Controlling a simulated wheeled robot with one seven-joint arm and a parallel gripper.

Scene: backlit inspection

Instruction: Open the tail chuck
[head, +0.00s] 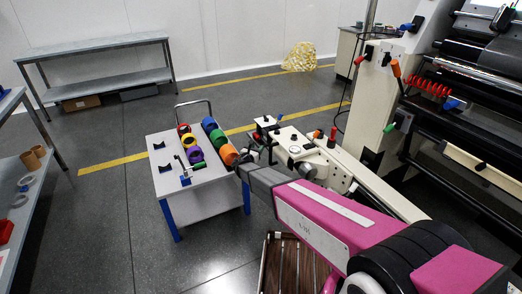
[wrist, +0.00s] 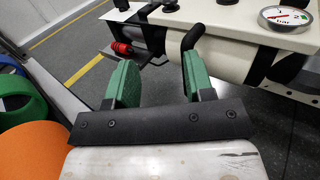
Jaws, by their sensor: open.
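My gripper (wrist: 160,78) shows in the wrist view with its two green pads wide apart and nothing between them. In the head view my gripper (head: 244,164) is at the cart's right edge, beside the cream machine. Beyond the pads in the wrist view are a black curved lever (wrist: 191,38) and a red-ringed knob (wrist: 122,47) on a dark bracket. The lever rises just behind the right pad; I cannot tell whether they touch. A round gauge (wrist: 286,17) sits on the cream housing (wrist: 228,22). I cannot tell for certain which part is the tail chuck.
A cart (head: 208,176) with coloured rolls stands left of the machine; an orange roll (wrist: 36,150) is close to my gripper at lower left. A wooden crate (head: 290,268) lies below my arm. The large roller machine (head: 450,95) stands at right. Open floor lies at left.

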